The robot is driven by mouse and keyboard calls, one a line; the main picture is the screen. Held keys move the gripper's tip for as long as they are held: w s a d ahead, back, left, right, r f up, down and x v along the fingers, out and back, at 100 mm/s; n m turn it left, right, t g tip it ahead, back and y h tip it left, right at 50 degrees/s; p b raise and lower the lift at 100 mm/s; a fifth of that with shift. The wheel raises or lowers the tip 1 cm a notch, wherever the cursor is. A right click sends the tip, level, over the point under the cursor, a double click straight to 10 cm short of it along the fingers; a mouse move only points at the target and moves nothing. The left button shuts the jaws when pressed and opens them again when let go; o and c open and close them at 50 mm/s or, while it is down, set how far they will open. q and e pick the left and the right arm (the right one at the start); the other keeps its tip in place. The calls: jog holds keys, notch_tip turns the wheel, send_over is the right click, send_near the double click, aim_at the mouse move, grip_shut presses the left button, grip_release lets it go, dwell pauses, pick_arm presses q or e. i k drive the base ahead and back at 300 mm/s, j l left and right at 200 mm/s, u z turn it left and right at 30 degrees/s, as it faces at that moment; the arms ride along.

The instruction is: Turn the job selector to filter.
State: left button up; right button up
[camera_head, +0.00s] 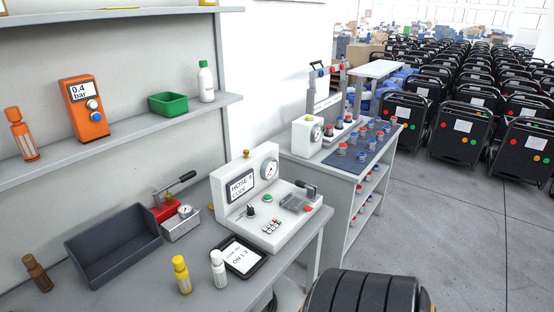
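A white test console (262,200) stands on the grey bench in the head view. Its sloped front carries a black knob (250,211), which looks like the job selector; the labels around it are too small to read and its pointer direction is unclear. A display (240,186) on the console's upright panel begins with "HOSE"; the line below is hard to read. A round gauge (269,169) sits to its right. The console also has a green button (267,198), a keypad (271,227) and a grey lever (306,188). Neither of my grippers shows.
A dark tablet (239,257) lies in front of the console, with white (218,268) and yellow (181,274) bottles to its left. A black tray (112,244) and a red-and-grey lever tool (172,205) are farther left. A black ribbed object (365,292) fills the bottom edge.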

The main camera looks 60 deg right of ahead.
aim_at(250, 210)
jog(key=k+z, duration=0.15)
jog(key=z, duration=1.75)
jog(key=i+l+u, duration=0.25)
jog(key=u, duration=0.15)
